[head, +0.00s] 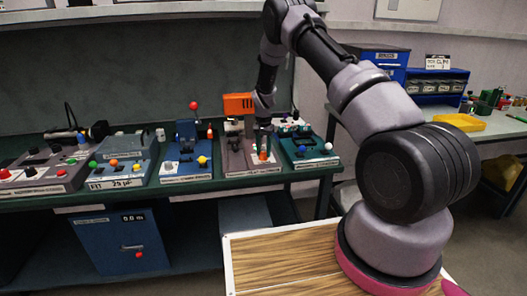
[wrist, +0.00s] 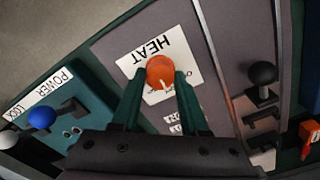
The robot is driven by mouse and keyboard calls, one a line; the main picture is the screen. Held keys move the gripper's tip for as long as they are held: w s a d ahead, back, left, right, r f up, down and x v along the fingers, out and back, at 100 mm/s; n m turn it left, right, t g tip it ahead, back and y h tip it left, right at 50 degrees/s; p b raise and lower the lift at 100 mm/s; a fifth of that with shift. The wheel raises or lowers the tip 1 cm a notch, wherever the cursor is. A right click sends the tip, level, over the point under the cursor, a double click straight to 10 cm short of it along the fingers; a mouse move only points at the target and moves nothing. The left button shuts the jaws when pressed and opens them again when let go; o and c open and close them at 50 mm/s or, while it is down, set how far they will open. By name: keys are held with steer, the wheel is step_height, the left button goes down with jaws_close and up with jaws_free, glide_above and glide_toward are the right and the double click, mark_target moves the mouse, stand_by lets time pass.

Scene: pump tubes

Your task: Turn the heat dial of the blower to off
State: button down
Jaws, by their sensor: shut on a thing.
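The heat dial (wrist: 160,72) is a round orange knob with a pale pointer line, on a white label reading HEAT in the wrist view. The pointer runs toward the lower part of the dial; the small marks around it are too small to read. My gripper (wrist: 160,82) has its two green fingers on either side of the dial, shut on it. In the head view the dial (head: 263,156) is a small orange spot below my gripper (head: 264,134), on the grey blower panel (head: 236,158) with an orange part behind.
In the wrist view, a black ball-topped lever (wrist: 263,73) stands right of the dial and a blue knob (wrist: 41,117) by a POWER label at left. In the head view, a green panel (head: 308,150) adjoins on the right and a blue station (head: 183,160) on the left.

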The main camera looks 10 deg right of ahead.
mark_target(264, 153)
steer(key=n, duration=0.4)
steer(key=shift+n, duration=0.3)
steer(key=n, duration=0.4)
steer(key=shift+n, duration=0.3)
steer(key=shift+c, duration=2.1)
jaws_free()
step_height(264, 153, up, 11)
steer(key=shift+f, duration=0.1)
